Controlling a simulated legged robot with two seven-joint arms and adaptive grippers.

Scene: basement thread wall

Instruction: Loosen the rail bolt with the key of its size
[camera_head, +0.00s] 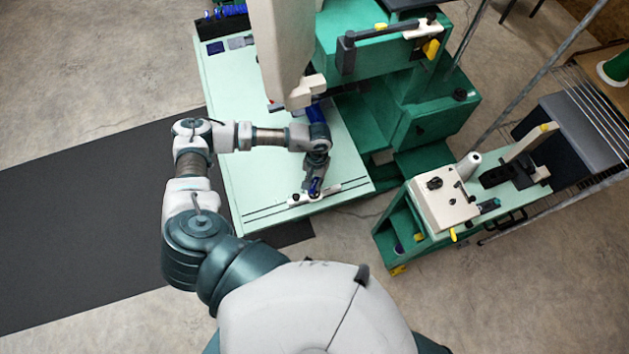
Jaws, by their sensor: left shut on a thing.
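My left arm reaches over the pale green table from the left. My left gripper (315,175) points down near the table's front edge and is shut on a small blue thing, which looks like the blue key (315,187). The blue key is over a short white rail (328,190) with a dark knob or bolt (294,198) at its left end. Whether the key sits on a bolt is hidden by the gripper and too small to tell. My right gripper is not in view.
The pale green table (225,95) has a row of blue pieces (228,12) at its far left corner. A green machine (425,105) with a pale overhanging head (280,45) stands behind and right. A second green machine (445,203) is at right. A dark mat (85,215) lies left.

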